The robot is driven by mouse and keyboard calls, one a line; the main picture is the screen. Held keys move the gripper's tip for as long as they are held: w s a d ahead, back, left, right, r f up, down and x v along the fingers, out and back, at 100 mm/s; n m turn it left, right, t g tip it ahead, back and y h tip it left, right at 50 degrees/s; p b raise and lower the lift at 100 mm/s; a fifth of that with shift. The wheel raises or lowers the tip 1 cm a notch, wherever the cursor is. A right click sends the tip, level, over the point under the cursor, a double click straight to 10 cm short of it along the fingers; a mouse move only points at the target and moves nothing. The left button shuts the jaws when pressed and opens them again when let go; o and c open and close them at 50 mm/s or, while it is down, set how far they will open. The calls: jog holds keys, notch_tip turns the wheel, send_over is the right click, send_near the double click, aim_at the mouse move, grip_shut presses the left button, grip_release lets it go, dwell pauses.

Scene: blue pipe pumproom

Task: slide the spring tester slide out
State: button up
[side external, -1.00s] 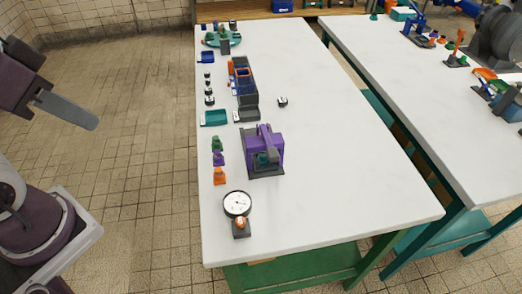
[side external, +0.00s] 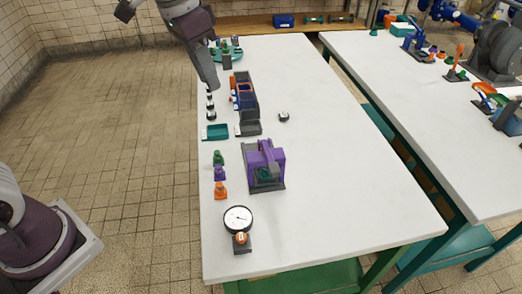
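Which fixture is the spring tester is not certain at this size. A long dark grey unit with orange and blue parts (side external: 244,102) stands on the white table (side external: 330,185), with a grey block at its near end. A purple machine on a dark base (side external: 265,165) stands nearer the camera. No slide can be told apart clearly. My gripper (side external: 214,86) hangs over the table's left edge, tip pointing down, left of the long unit and apart from the purple machine. Its fingers show edge-on, so their opening is hidden.
A dial gauge (side external: 238,219) stands at the near left. Green, purple and orange pieces (side external: 220,174) line the left edge, with a teal tray (side external: 216,132) and small black-and-white pieces (side external: 210,104) beyond. A round piece (side external: 284,116) lies right of the long unit. The table's right half is clear.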

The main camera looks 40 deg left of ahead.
jog(key=w+d+f+m, duration=0.1)
jog(key=w+f, duration=0.3)
jog(key=f, duration=0.3)
jog(key=w+d+f+m+g, duration=0.1)
jog(key=w+f+m, duration=0.1)
jog(key=w+f, duration=0.2)
jog(key=w+d+f+m+g+y, duration=0.1)
jog(key=w+f, duration=0.3)
jog(key=f, duration=0.6)
jog(key=shift+w+d+m, duration=0.25)
jog(key=shift+w+m, duration=0.05)
jog(key=shift+w, duration=0.1)
notch_tip(320, 180, down, 8)
jog(key=shift+r, duration=0.15)
jog(key=shift+c, duration=0.2)
grip_shut()
jog(key=shift+w+r, duration=0.1)
jog(key=shift+w, duration=0.05)
